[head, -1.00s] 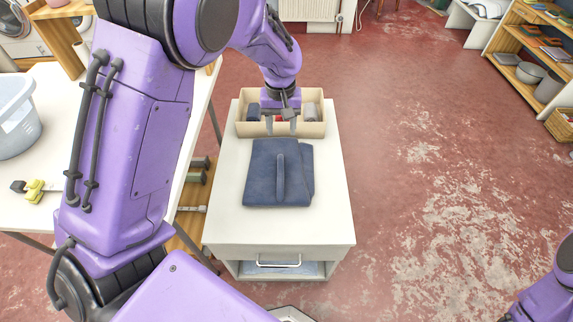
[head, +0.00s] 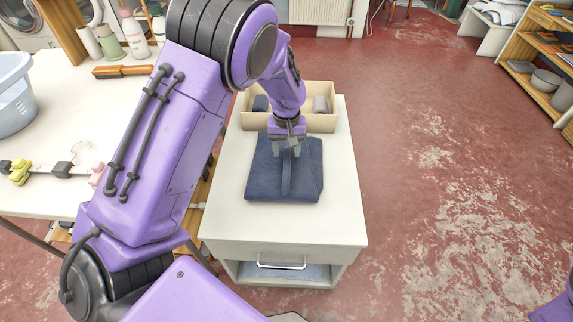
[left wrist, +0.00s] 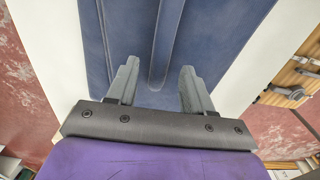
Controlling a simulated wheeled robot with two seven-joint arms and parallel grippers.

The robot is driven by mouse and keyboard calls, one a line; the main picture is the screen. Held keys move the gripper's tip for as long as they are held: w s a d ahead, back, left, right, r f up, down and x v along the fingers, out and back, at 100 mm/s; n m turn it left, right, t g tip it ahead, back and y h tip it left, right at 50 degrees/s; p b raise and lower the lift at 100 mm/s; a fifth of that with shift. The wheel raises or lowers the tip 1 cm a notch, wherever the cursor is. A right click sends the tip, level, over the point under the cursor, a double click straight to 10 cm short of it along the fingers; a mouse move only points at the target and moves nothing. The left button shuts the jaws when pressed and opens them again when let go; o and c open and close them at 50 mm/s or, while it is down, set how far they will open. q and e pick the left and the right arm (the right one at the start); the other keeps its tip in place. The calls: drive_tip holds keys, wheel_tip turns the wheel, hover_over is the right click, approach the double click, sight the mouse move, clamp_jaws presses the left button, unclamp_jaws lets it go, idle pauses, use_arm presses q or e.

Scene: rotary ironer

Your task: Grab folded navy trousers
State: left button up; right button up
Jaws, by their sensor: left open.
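The folded navy trousers (head: 302,178) lie flat on the white top of a small cabinet (head: 230,221), with a raised ridge running down their middle. My left gripper (head: 287,155) is over the far part of the trousers, its fingers pointing down. In the left wrist view the gripper (left wrist: 154,82) is open, with one finger on each side of the ridge on the trousers (left wrist: 120,30). Nothing is between the fingers but the ridge area; I cannot tell whether the fingertips touch the cloth. My right gripper is not in view.
An open beige box (head: 321,122) with rolled items stands behind the trousers. A white table (head: 60,130) at left carries a pale blue basin (head: 14,95) and bottles. Shelves (head: 520,50) stand at far right. The red floor right of the cabinet is clear.

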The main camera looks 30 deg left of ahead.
use_arm(q)
drive_tip(key=shift+f, duration=0.65)
clamp_jaws()
drive_tip(key=shift+r, duration=0.1)
idle(0.8)
